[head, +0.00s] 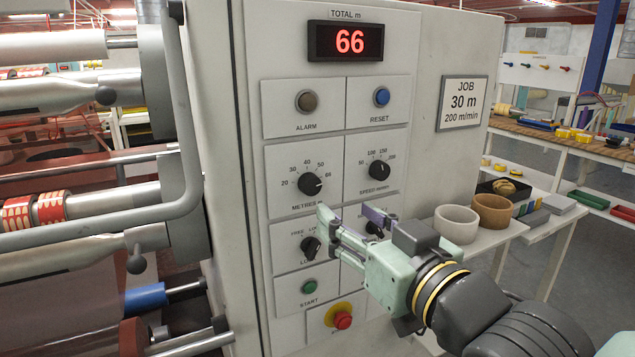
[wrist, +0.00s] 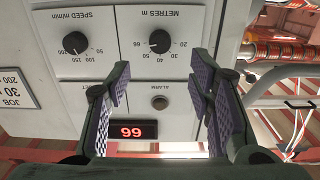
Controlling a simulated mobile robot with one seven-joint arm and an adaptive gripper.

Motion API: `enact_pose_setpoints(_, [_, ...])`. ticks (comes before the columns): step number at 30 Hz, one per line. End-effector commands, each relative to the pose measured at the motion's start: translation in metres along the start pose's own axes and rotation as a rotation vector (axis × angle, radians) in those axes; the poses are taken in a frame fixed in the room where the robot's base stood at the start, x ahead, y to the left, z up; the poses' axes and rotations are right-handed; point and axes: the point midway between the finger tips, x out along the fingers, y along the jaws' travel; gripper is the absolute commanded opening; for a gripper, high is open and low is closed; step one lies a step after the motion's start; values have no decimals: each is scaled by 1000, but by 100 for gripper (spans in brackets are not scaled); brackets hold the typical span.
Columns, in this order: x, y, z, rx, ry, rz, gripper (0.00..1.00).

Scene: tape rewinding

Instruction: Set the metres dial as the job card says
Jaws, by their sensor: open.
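The metres dial (head: 310,184) is a black knob on the pale machine panel, with marks from 20 to 66. Its white pointer is towards 66. It also shows upside down in the wrist view (wrist: 160,41), beyond the fingertips. The job card (head: 463,103) reads JOB 30 m, 200 m/min. The red display (head: 345,41) above reads 66 under TOTAL m. My gripper (head: 347,214) is open and empty, in front of the panel and lower than the metres dial in the head view. Its fingers are apart from the dial and partly cover the lower controls.
The speed dial (head: 379,170) is right of the metres dial. The alarm (head: 307,101) and reset (head: 382,96) buttons sit above. A lower-left knob (head: 310,247), green start button (head: 309,281) and red stop button (head: 342,319) are below. Rollers (head: 60,95) and a grey rail stand left.

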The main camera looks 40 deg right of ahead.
Motion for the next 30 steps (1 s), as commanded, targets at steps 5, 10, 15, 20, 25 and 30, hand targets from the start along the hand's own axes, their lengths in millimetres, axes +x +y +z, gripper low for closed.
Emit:
enact_pose_setpoints(5, [25, -1, -2, 1, -1, -4, 48])
enact_pose_setpoints(10, [59, -1, -4, 1, 0, -5, 48])
enact_pose_setpoints(15, [86, -1, -3, 0, 0, -3, 48])
enact_pose_setpoints(20, [101, 0, -2, 0, 2, -2, 48])
enact_pose_setpoints(25, [105, 0, 0, -1, 2, -2, 48])
enact_pose_setpoints(30, [105, 0, 0, -1, 2, -2, 48])
